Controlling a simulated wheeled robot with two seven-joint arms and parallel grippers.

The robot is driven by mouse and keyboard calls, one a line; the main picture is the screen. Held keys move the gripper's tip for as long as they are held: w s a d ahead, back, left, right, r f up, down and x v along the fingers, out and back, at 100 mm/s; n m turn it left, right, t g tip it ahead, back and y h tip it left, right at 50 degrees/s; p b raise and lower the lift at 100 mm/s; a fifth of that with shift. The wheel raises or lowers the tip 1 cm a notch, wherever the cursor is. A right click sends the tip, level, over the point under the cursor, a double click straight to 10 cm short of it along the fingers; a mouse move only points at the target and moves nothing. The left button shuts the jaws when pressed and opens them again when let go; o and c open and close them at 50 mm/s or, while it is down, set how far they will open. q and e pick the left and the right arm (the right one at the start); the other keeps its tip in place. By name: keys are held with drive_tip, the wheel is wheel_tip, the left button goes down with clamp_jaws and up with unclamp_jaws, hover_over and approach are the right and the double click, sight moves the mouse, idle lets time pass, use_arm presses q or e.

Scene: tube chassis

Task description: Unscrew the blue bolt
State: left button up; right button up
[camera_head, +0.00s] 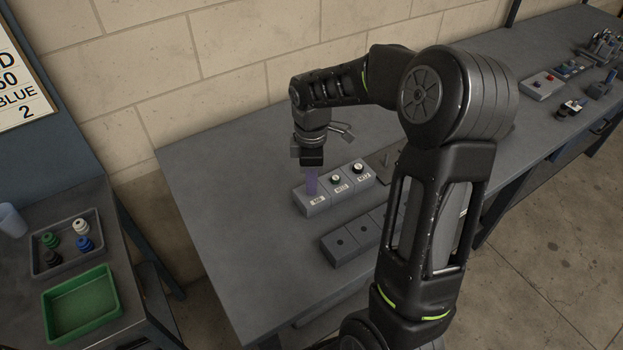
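My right arm reaches over the grey table, and its gripper (312,160) points straight down above a grey block with labelled sections (316,204). A blue bolt-like piece (84,243) sits in a dark tray (92,219) on the side table at left. My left gripper is not in view.
White, green and black pieces share the dark tray. An empty green tray (82,302) is in front of it. Another grey block with holes (345,247) lies nearer on the table, partly behind my arm. A brick wall (220,50) stands behind. The table's left part is clear.

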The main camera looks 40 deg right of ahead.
drive_tip(key=shift+m, duration=1)
drive_tip(key=shift+m, duration=1.2)
drive_tip(key=m, duration=0.3)
drive_tip(key=shift+b, duration=0.3)
drive_tip(key=shift+m, duration=0.9)
drive_tip(key=m, duration=0.7)
drive_tip(key=shift+m, duration=0.3)
